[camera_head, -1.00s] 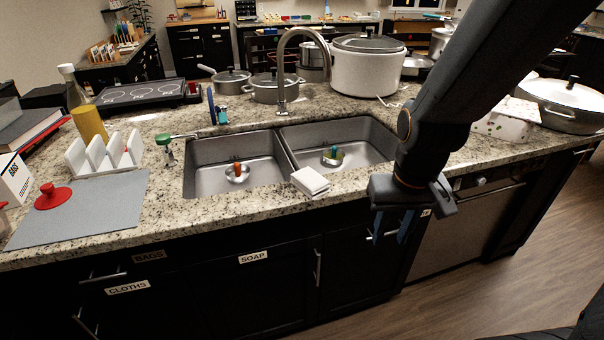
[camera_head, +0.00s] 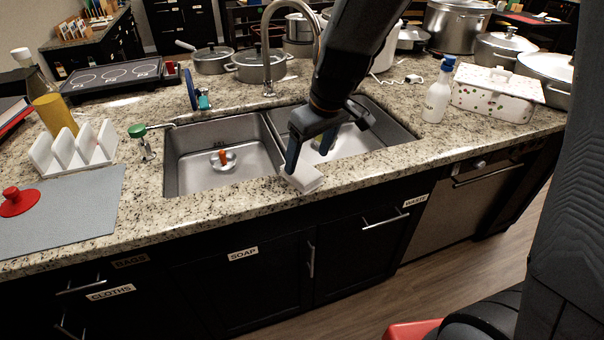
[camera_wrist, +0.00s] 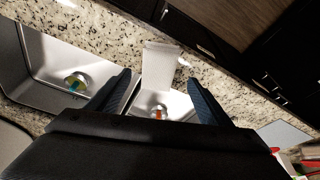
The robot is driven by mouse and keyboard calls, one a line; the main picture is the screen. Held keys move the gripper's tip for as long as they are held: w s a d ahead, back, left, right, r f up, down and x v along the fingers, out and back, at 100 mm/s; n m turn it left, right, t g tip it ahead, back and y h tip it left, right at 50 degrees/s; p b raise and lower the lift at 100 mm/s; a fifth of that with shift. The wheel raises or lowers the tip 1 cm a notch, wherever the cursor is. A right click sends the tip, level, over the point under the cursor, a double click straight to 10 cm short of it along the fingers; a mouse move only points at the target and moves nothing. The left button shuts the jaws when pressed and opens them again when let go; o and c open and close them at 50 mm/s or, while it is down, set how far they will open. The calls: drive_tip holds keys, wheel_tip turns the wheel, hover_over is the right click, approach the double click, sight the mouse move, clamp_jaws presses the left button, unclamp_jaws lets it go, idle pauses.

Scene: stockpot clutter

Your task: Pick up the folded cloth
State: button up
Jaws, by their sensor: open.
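The folded cloth (camera_head: 306,180) is white and lies on the counter's front strip, at the front edge of the sink by the divider. In the wrist view the cloth (camera_wrist: 160,62) shows as a pale rectangle ahead of and between the fingertips. My gripper (camera_head: 308,161) is open above and just behind the cloth, one blue finger on each side. In the wrist view my gripper (camera_wrist: 158,80) has nothing between its fingers. Part of the cloth is hidden behind the near finger in the head view.
The faucet (camera_head: 267,60) rises behind the sink. A spray bottle (camera_head: 436,98) and a patterned box (camera_head: 495,95) stand right. A white rack (camera_head: 75,150) stands left. The front counter strip is otherwise clear.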

sight(302, 170)
drive_tip(key=shift+w+p+x, duration=0.2)
drive_tip(key=shift+p+x, duration=0.2)
drive_tip(key=shift+x, duration=0.9)
drive_tip(key=shift+w+p+x, duration=0.2)
drive_tip(key=shift+p+x, duration=0.15)
drive_tip(key=shift+x, duration=0.95)
drive_tip(key=shift+a, duration=0.1)
drive_tip(key=shift+f+b, duration=0.2)
drive_tip(key=shift+b, duration=0.15)
drive_tip(key=c, duration=1.2)
drive_tip(key=shift+c, duration=0.2)
drive_tip(key=shift+r, duration=0.15)
